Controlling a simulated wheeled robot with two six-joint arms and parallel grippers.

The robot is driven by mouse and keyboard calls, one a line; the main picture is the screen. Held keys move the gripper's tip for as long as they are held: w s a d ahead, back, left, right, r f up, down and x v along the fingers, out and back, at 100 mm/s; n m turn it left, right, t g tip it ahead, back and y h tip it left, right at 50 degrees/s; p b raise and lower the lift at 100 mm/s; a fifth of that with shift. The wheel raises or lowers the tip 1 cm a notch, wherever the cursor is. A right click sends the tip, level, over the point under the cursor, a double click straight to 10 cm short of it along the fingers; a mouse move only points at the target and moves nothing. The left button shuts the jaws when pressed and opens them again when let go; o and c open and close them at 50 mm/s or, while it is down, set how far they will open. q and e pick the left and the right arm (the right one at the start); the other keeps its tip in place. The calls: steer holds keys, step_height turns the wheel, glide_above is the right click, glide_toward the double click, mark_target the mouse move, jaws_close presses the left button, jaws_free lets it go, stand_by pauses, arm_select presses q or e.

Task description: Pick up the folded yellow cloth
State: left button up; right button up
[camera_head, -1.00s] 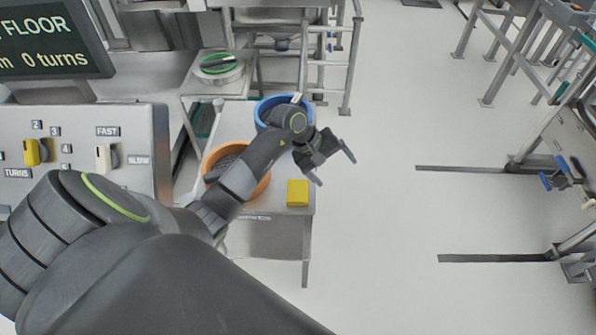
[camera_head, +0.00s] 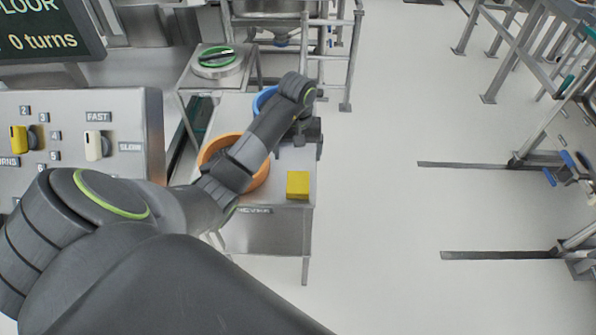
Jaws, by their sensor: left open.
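The folded yellow cloth (camera_head: 297,185) lies flat near the right edge of a small metal table (camera_head: 290,215), right of an orange bucket. My left gripper (camera_head: 309,146) is above the far part of this table, beyond the cloth in the picture and apart from it. It points downward and is open, with nothing seen in it; its fingers are partly hidden by the wrist. My right gripper is not in view.
The orange bucket (camera_head: 206,152) and a blue bucket (camera_head: 262,102) stand on the table, partly covered by my left arm. A control panel (camera_head: 130,118) is at the left. A metal frame (camera_head: 346,75) rises behind the table.

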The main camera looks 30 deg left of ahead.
mark_target(298, 182)
arm_select(q)
step_height(298, 182, down, 9)
steer(key=b, duration=0.8)
steer(key=shift+w+f+p, duration=0.1)
steer(key=shift+f+p, duration=0.25)
steer(key=shift+f, duration=1.4)
steer(key=shift+c, duration=0.2)
steer(key=c, duration=1)
steer(key=shift+r, duration=0.3)
step_height(298, 182, up, 6)
steer(key=shift+w+f+p, duration=0.1)
steer(key=shift+f+p, duration=0.1)
steer(key=shift+p, duration=0.45)
steer(key=shift+r+p, duration=0.95)
steer(key=shift+p, duration=0.2)
steer(key=shift+r+p, duration=1)
